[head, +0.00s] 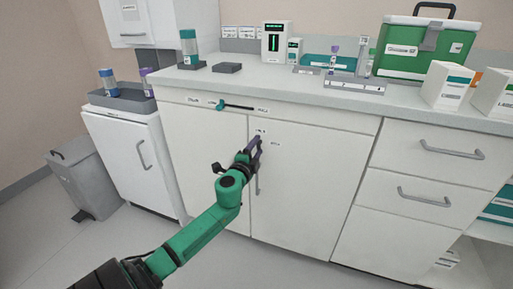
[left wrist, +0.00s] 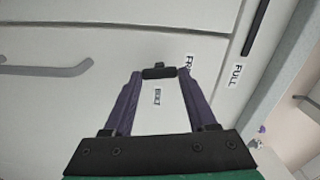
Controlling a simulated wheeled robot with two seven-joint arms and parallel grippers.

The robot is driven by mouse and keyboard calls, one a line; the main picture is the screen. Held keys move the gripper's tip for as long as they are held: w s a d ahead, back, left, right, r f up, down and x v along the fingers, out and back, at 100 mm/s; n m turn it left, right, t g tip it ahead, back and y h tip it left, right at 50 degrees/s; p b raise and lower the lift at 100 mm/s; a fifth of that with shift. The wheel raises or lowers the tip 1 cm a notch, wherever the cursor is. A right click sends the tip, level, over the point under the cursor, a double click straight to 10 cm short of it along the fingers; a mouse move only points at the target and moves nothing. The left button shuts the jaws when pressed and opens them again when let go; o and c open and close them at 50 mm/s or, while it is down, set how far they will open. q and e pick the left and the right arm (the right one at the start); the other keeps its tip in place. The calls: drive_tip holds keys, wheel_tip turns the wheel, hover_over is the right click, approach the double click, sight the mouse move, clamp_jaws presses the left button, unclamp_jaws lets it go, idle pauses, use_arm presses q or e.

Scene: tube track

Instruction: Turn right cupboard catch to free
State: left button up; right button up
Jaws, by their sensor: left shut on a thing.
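The right cupboard door (head: 310,190) is closed in the head view. My left gripper (head: 257,143) is at its upper left corner, just below the counter, with purple fingers. In the left wrist view the fingertips (left wrist: 160,73) are shut on a small black catch (left wrist: 158,72), one at each end. The catch lies across the gap between them, with a small nub beyond. A partly covered label reading "FR…" (left wrist: 190,62) is beside the right finger, and another small label (left wrist: 157,96) shows between the fingers. The catch is hidden by the gripper in the head view. My right gripper is not in view.
A dark slider track with a teal knob (head: 221,105) is above the left cupboard door (head: 205,150). A grey door handle (left wrist: 45,68) shows in the left wrist view. Drawers (head: 430,170) are at the right. The counter (head: 300,95) above holds several items.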

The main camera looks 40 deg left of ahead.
use_arm(q)
drive_tip(key=shift+m, duration=0.9)
use_arm(e)
drive_tip(key=shift+f, duration=0.3)
use_arm(q)
drive_tip(key=shift+f, duration=0.1)
drive_tip(key=o, duration=1.4)
drive_tip(key=shift+c, duration=0.2)
